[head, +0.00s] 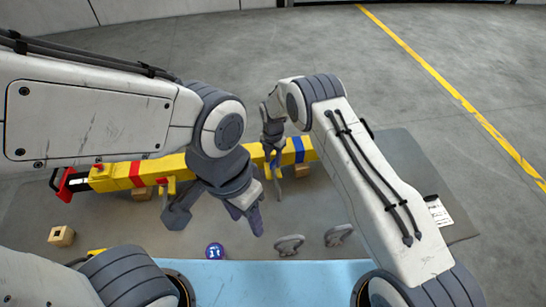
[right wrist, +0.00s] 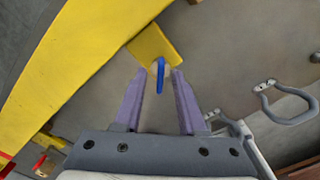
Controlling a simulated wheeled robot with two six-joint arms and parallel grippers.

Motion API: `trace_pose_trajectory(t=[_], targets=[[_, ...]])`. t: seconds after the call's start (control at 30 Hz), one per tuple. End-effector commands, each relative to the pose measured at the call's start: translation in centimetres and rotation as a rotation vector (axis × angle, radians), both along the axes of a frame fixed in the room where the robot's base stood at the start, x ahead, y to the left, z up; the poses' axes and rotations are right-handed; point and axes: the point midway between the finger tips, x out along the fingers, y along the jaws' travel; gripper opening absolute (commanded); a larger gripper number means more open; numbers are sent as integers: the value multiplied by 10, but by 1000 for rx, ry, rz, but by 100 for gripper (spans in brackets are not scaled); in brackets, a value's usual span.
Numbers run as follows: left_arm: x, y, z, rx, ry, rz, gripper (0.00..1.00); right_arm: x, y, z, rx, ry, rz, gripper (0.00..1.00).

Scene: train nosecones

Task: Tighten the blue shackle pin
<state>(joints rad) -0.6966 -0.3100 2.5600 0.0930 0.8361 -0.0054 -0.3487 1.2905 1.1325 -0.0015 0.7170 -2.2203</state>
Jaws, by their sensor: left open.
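A yellow beam (head: 205,172) with red and blue bands lies across the grey mat. In the right wrist view, the blue shackle pin (right wrist: 161,76) stands out from a yellow lug (right wrist: 158,48) on the beam. My right gripper (right wrist: 160,76) is open, with one finger on each side of the pin and a visible gap to each. In the head view my right gripper (head: 275,165) is at the beam by the blue band (head: 298,150), and the pin cannot be made out there. My left gripper (head: 216,220) is open and empty, in front of the beam.
Two grey shackles (head: 290,243) (head: 338,235) lie on the mat to the right. A blue disc (head: 214,251) lies near the light blue surface (head: 270,280). A wooden block (head: 61,236) stands at left. A red end piece (head: 66,186) is at the beam's left end.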

Motion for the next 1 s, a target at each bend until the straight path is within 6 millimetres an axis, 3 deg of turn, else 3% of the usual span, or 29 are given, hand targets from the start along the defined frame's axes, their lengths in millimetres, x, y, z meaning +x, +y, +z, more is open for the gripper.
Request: trace_pose_trajectory(t=[0.27, 0.37, 0.4, 0.77, 1.0], targets=[[0, 0, 0, 0, 0, 0, 50, 0, 0, -1, 0, 0, 0, 40], [0, 0, 0, 0, 0, 0, 50, 0, 0, -1, 0, 0, 0, 2], [0, 0, 0, 0, 0, 0, 50, 0, 0, -1, 0, 0, 0, 0], [0, 0, -6, 0, 0, 0, 50, 0, 0, -3, 1, -1, -27, 0], [0, 0, -27, 0, 0, -2, 50, 0, 0, -6, 2, 0, -146, 0]])
